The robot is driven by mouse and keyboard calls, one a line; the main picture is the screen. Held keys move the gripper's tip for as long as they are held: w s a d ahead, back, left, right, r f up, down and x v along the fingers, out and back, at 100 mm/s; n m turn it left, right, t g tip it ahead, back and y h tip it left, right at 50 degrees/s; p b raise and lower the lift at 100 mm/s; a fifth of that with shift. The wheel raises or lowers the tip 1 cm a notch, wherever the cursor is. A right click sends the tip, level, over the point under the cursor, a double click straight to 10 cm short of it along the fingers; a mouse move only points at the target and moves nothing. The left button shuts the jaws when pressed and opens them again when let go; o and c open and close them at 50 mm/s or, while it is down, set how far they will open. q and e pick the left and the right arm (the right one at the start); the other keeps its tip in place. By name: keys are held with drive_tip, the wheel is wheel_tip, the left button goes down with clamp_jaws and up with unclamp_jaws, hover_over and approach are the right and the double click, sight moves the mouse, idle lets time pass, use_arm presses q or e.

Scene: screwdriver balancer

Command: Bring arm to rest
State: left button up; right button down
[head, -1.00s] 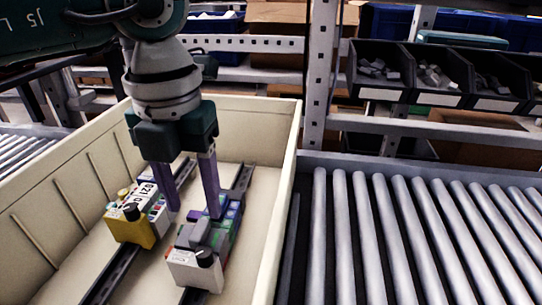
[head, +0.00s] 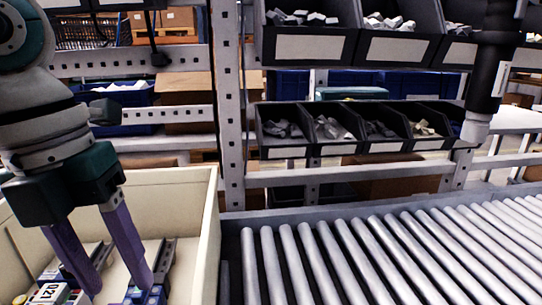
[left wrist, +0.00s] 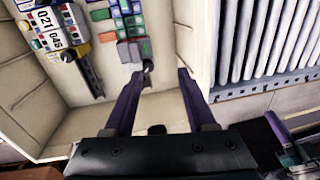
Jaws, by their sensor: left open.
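My left gripper (head: 118,289) has two purple fingers spread apart with nothing between them, over the cream crate (head: 208,245) at the lower left of the head view. In the left wrist view the gripper (left wrist: 160,74) also shows open. A device labelled 021 (head: 48,292) lies in the crate, left of the fingers. A second device with blue parts (head: 150,296) is at the right fingertip; touching or apart, I cannot tell. In the left wrist view the 021 device (left wrist: 48,27) and the coloured second device (left wrist: 130,25) lie beyond the fingertips.
A roller conveyor (head: 370,255) runs right of the crate. A perforated metal post (head: 228,110) and shelves of black bins (head: 345,125) stand behind it. A black cylindrical tool (head: 490,75) hangs at the upper right.

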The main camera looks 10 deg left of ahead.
use_arm(q)
drive_tip(key=s+d+r+m+h+p, duration=0.1)
drive_tip(key=s+d+r+h+p, duration=0.15)
drive_tip(key=d+h, duration=0.65)
drive_tip(key=d+r+n+t+h+p, duration=0.15)
drive_tip(key=d+r+h, duration=0.25)
drive_tip(key=d+r, duration=0.4)
drive_tip(key=d+r+n+t+h, duration=0.1)
drive_tip(key=d+r+t+h, duration=0.15)
drive_tip(key=d+r, duration=0.55)
drive_tip(key=w+a+r+n+t+p, duration=0.3)
drive_tip(key=w+a+r+n+t, duration=0.2)
drive_tip(key=a+r+n+t, duration=0.45)
drive_tip(key=w+a+f+n+t+y+p, duration=0.3)
drive_tip(key=a+n+t+y, duration=0.45)
drive_tip(key=n+y, duration=0.65)
drive_tip(key=s+a+f+n+g+y, duration=0.4)
drive_tip(key=a+f+n+g, duration=0.2)
drive_tip(key=a+f+g, duration=0.3)
drive_tip(key=s+f+n+g+p, duration=0.1)
drive_tip(key=s+f+g+p, duration=0.1)
drive_tip(key=s+f+g, duration=0.8)
drive_tip(key=s+r+p, duration=0.3)
drive_tip(key=r+p, duration=1.5)
drive_tip(key=p, duration=0.1)
drive_tip(key=s+d+r+t+h+p, duration=0.1)
drive_tip(key=s+r+p, duration=0.3)
drive_tip(key=r+p, duration=1.4)
drive_tip(key=shift+s+r+p, duration=0.2)
drive_tip(key=shift+p, duration=0.35)
